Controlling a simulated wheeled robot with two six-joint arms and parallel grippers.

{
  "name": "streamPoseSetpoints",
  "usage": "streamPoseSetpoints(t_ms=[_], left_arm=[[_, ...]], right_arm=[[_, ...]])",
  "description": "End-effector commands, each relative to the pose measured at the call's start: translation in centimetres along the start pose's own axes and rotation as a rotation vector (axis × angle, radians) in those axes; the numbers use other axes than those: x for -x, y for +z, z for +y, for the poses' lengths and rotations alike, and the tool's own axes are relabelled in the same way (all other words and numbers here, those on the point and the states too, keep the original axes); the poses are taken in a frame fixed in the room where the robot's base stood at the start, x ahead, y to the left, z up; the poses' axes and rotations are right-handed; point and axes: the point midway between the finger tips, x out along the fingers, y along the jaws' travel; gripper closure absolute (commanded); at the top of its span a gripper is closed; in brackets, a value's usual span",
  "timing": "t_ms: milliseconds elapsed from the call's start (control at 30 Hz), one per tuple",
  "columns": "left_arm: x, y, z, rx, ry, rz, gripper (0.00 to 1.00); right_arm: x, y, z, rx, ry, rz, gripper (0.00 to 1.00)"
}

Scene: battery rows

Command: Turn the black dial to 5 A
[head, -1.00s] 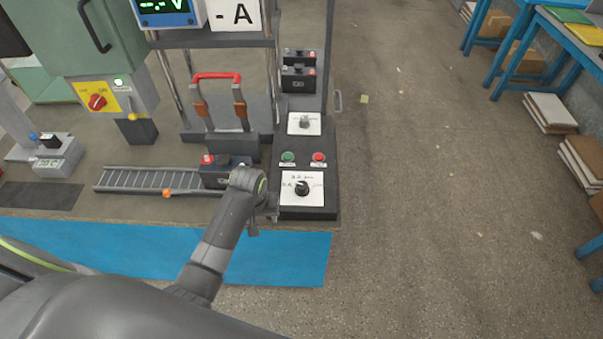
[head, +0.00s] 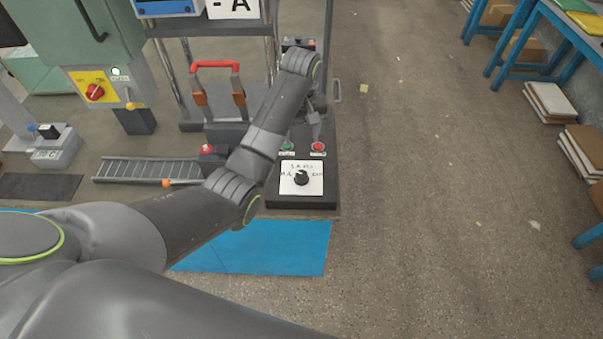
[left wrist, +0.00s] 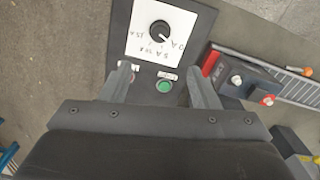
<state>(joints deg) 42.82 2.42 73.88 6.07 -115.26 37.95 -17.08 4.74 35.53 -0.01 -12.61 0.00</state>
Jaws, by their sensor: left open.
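The black dial (head: 301,178) sits on a white plate near the front end of the dark panel in the head view. It also shows in the left wrist view (left wrist: 160,33), with printed amp labels around it; I cannot tell exactly where its mark points. My left gripper (head: 316,138) is over the panel, farther back than the dial, by the green button (head: 287,146) and red button (head: 318,147). In the left wrist view its open fingers (left wrist: 163,82) stand apart with nothing between them, below the dial and apart from it. My right gripper is out of view.
A roller track (head: 145,170) and a battery with a red terminal (head: 207,149) lie left of the panel. A metal frame with a red handle (head: 214,66) stands behind. My left arm hides part of the panel's back.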

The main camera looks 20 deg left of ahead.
Motion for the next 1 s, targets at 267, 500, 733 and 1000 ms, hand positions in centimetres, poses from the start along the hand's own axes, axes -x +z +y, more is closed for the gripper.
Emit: streamPoseSetpoints(t_ms=[267, 500, 733, 1000], left_arm=[[-5.3, 0.1, -0.1, 0.0, -0.002, -0.004, 0.44], [-10.6, 0.1, -0.1, -0.001, -0.002, -0.003, 0.44], [-14.2, 0.0, 0.0, -0.002, 0.0, 0.0, 0.44], [-15.6, 0.0, 0.0, -0.001, 0.001, 0.002, 0.44]], right_arm=[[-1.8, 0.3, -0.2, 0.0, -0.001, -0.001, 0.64], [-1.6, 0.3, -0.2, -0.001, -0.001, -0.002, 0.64], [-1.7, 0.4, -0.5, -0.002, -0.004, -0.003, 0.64], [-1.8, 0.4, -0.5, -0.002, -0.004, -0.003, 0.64]])
